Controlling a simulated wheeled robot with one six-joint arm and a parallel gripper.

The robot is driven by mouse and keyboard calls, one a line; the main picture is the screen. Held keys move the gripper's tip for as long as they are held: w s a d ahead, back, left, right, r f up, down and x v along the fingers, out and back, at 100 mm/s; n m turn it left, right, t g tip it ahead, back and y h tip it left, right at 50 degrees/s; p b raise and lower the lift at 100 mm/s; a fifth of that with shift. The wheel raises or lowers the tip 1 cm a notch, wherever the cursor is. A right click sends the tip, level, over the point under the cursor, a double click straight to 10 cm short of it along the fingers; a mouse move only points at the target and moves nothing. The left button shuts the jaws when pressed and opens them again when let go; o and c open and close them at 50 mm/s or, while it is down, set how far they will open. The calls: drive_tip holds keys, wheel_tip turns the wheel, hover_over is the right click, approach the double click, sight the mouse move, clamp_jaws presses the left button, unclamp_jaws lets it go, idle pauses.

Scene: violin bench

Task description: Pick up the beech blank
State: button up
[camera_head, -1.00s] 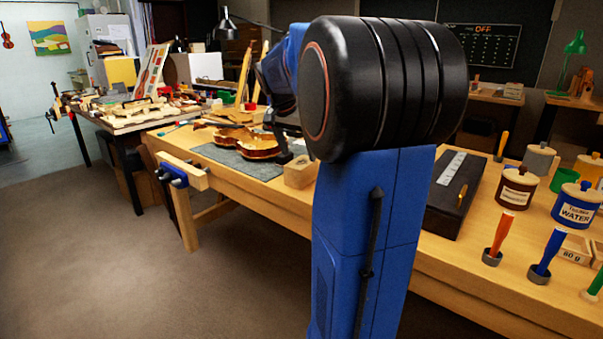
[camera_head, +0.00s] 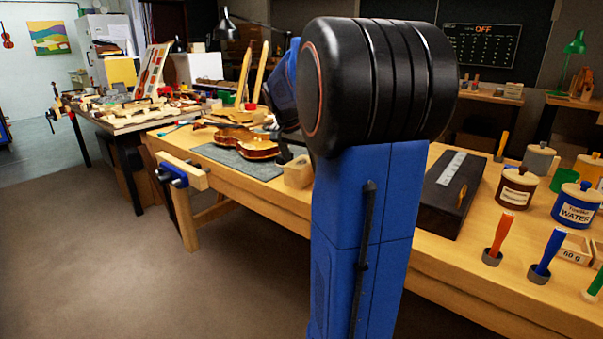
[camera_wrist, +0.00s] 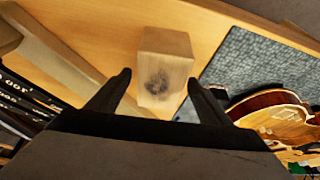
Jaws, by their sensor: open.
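The beech blank is a pale wooden block (camera_wrist: 166,50) on the bench top, between and just beyond my fingertips in the wrist view. A dark smudge marks its near face. In the head view the block (camera_head: 298,173) stands beside the grey mat, partly hidden by my arm. My gripper (camera_wrist: 158,88) is open, with one dark finger toward each side of the block. I see no contact with it. In the head view my arm hides most of the gripper.
A grey mat (camera_wrist: 262,62) with a violin body (camera_wrist: 275,112) lies right of the block in the wrist view. In the head view a black box (camera_head: 447,207), jars and upright-handled tools stand on the bench (camera_head: 290,206) to the right. A vise (camera_head: 173,174) sits at the left end.

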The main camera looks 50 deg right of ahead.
drive_tip(key=shift+f, duration=0.2)
idle(0.3)
drive_tip(key=c, duration=1.4)
